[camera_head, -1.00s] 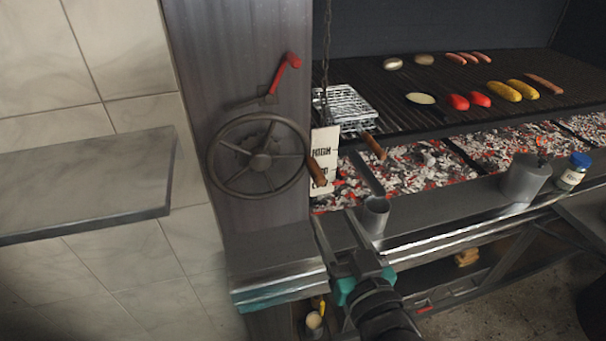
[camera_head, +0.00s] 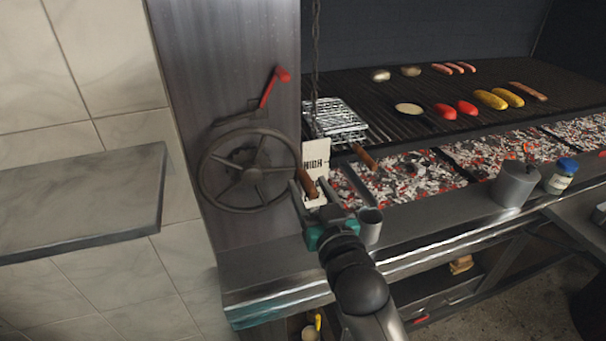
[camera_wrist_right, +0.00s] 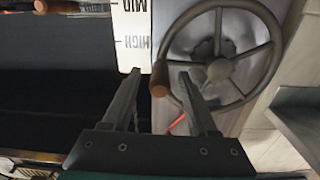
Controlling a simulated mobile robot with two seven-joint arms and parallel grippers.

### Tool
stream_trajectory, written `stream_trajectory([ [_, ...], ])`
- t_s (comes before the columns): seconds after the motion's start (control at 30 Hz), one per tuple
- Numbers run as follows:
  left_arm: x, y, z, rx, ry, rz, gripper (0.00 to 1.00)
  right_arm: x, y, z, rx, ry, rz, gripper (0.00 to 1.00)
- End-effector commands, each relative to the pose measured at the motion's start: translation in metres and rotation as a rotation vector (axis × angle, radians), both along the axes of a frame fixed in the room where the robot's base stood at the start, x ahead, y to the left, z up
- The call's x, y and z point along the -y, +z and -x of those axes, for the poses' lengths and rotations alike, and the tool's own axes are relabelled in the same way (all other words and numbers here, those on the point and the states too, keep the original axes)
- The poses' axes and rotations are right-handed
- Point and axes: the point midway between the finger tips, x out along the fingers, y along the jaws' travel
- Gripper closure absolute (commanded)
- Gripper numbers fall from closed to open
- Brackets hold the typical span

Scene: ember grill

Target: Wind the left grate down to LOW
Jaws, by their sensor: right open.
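A dark spoked handwheel (camera_head: 248,170) is on the steel post left of the grill. Its wooden crank knob (camera_head: 308,184) sits at the rim's right side. My right gripper (camera_head: 311,187) is open at the knob. In the right wrist view the knob (camera_wrist_right: 159,80) shows between the open fingertips (camera_wrist_right: 160,73), not clasped. A white scale plate (camera_head: 316,153) reading HIGH stands behind; MID also shows on the plate in the wrist view (camera_wrist_right: 132,30). The left grate (camera_head: 385,125) lies above the coals, with a chain (camera_head: 315,60) at its left. My left gripper is out of view.
A red-handled lever (camera_head: 270,90) is above the wheel. A wire basket (camera_head: 335,118) with a wooden handle lies on the grate. A metal cup (camera_head: 370,226) stands close right of my gripper on the front ledge. A grey shelf (camera_head: 80,205) juts out at left.

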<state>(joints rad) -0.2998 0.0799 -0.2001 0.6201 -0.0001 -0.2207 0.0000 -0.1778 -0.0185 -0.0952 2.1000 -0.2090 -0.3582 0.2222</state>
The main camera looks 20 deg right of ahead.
Motion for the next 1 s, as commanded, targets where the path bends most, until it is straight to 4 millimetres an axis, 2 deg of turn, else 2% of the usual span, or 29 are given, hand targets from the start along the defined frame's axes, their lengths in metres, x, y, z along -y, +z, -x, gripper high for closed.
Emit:
stream_trajectory([
  [0.1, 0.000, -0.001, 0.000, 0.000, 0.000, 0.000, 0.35, 0.000, 0.000, -0.018, 0.002, 0.000, 0.001, 0.41],
  [0.3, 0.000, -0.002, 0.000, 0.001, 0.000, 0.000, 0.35, 0.000, 0.000, -0.038, 0.000, 0.000, 0.001, 0.41],
  [0.5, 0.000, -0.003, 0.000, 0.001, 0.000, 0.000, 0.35, -0.001, 0.000, -0.046, -0.001, 0.000, 0.001, 0.41],
  [0.77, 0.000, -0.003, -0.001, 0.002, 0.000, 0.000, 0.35, -0.001, 0.000, -0.046, -0.001, 0.000, 0.001, 0.41],
  [1.0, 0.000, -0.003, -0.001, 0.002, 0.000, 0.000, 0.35, -0.001, 0.000, -0.046, -0.001, 0.000, 0.001, 0.68],
])
